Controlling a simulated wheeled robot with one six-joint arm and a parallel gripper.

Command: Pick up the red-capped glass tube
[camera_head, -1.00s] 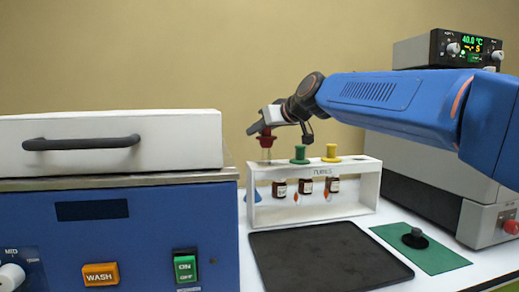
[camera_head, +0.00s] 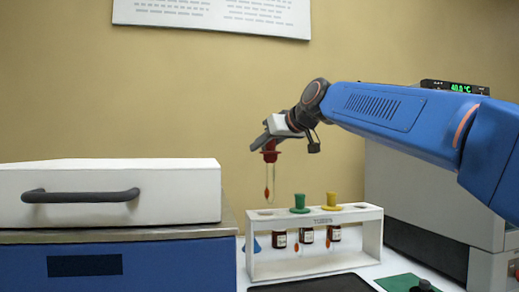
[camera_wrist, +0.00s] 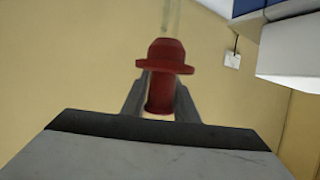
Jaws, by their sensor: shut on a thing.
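The red-capped glass tube (camera_head: 270,152) hangs upright in the air above the left end of the white rack (camera_head: 310,265). Its clear glass is faint, with a small red-orange drop-shaped mark low on it. My gripper (camera_head: 272,140) is shut on the red cap. In the wrist view the red cap (camera_wrist: 165,70) sits between the two fingers of my gripper (camera_wrist: 160,92), with the glass running away behind it. The rack's leftmost place, under the tube, looks empty.
A green-capped tube (camera_head: 299,204) and a yellow-capped tube (camera_head: 331,201) stand in the rack. A dark tray (camera_head: 312,286) lies in front of it. A white-lidded blue machine (camera_head: 90,265) fills the left; a grey machine (camera_head: 410,190) stands right.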

